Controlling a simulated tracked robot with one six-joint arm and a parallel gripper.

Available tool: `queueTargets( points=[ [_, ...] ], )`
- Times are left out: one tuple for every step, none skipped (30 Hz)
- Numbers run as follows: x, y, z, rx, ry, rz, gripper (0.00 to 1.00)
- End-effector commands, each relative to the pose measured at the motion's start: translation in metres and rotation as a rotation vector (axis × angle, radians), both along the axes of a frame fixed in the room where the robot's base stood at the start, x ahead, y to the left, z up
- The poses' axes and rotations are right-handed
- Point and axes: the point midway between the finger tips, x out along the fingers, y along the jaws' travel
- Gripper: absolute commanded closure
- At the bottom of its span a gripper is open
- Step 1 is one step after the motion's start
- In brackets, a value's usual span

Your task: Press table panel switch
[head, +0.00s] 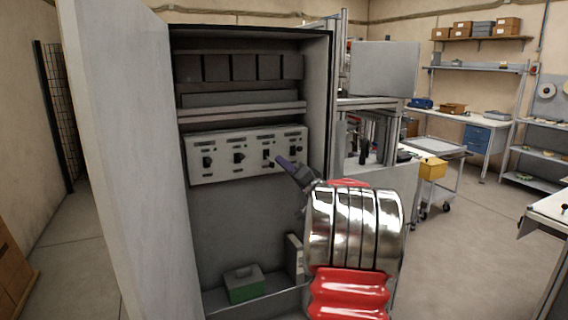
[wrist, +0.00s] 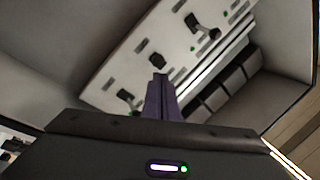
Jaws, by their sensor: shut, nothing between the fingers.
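A pale switch panel (head: 223,170) with several black switches is mounted inside the open grey cabinet. Its labels are too small to read, so I cannot tell which switch is the table one. My gripper (head: 281,160) is shut and empty, its dark purple fingers pointing at the right part of the panel, beside a black switch (head: 267,155). In the wrist view the shut fingertips (wrist: 160,79) are right at a black switch (wrist: 157,61); I cannot tell whether they touch it. Other switches show on both sides of it (wrist: 125,95) (wrist: 192,22).
The cabinet door (head: 125,150) stands open at the left. A green box (head: 244,284) sits on the cabinet floor. Shelf rails (head: 245,113) run above the panel. A cart with a yellow bin (head: 432,169) and workbenches stand at the right, with open floor between.

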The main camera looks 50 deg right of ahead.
Motion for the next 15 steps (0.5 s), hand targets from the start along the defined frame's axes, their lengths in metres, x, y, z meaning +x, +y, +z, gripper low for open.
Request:
queueTargets(
  points=[
    [-0.001,-0.001,0.001,-0.001,0.0,-0.001,1.0],
    [-0.001,-0.002,0.001,-0.001,0.0,-0.001,1.0],
    [-0.002,-0.003,0.002,-0.001,0.0,-0.001,1.0],
    [-0.003,-0.003,0.003,-0.001,0.0,0.0,1.0],
    [-0.003,-0.005,0.004,-0.001,0.0,0.0,1.0],
    [-0.005,-0.006,0.005,-0.001,0.0,0.001,1.0],
    [-0.006,-0.008,0.007,-0.001,0.0,0.001,1.0],
    [-0.007,-0.01,0.008,-0.002,-0.001,0.002,1.0],
    [-0.009,-0.012,0.01,-0.002,0.0,0.003,1.0],
    [-0.01,-0.013,0.011,-0.002,0.0,0.004,1.0],
    [-0.011,-0.015,0.012,-0.002,0.001,0.005,1.0],
    [-0.012,-0.017,0.014,-0.002,0.001,0.006,1.0],
    [-0.013,-0.018,0.016,-0.002,0.0,0.008,1.0],
    [-0.014,-0.02,0.017,-0.002,0.001,0.01,1.0],
    [-0.019,-0.018,0.013,0.001,0.003,0.008,1.0]
  ],
)
